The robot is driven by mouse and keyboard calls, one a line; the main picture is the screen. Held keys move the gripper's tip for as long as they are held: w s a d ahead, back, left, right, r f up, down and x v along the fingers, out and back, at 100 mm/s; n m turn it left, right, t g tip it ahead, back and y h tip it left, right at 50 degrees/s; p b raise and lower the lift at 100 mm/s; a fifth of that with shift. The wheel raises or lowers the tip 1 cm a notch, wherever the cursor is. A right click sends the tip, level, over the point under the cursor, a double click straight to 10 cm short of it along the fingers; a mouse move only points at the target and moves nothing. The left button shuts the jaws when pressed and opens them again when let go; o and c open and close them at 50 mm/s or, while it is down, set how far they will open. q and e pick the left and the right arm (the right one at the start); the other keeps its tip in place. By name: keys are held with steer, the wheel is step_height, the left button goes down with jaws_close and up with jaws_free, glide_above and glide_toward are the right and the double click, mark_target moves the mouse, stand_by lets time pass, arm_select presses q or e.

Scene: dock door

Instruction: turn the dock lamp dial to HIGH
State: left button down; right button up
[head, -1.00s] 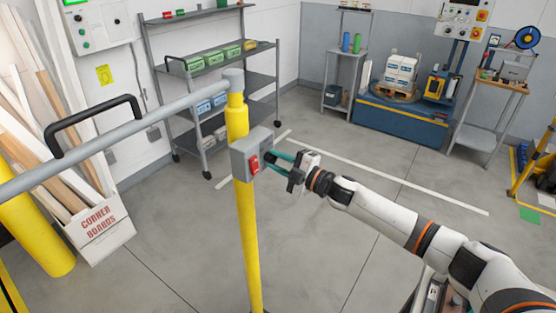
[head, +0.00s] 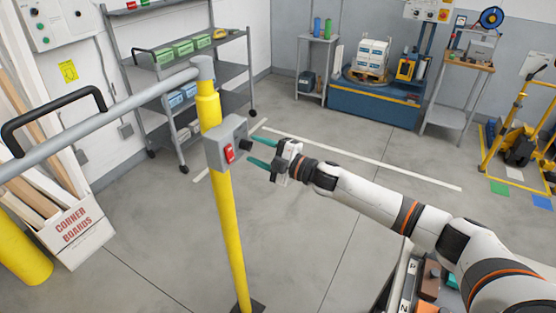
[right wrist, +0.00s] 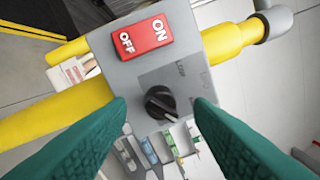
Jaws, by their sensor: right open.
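A grey control box (head: 213,153) is fixed to a yellow post. It carries a red ON/OFF rocker switch (head: 230,153) and a black dial (head: 246,145). In the right wrist view the black dial (right wrist: 160,103) sits below the red switch (right wrist: 142,36), with small dark lettering beside it that I cannot read fully. My right gripper (head: 256,153) is open, its green fingers pointing at the box. In the right wrist view the fingers (right wrist: 158,118) lie on either side of the dial, apart from it. My left gripper is not in view.
The yellow post (head: 228,230) stands on the floor, with a grey rail (head: 130,110) and black handle (head: 55,105) running left from it. A grey shelf rack (head: 180,70) stands behind.

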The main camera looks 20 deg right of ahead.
steer(key=b+v, duration=0.3)
steer(key=v, duration=0.7)
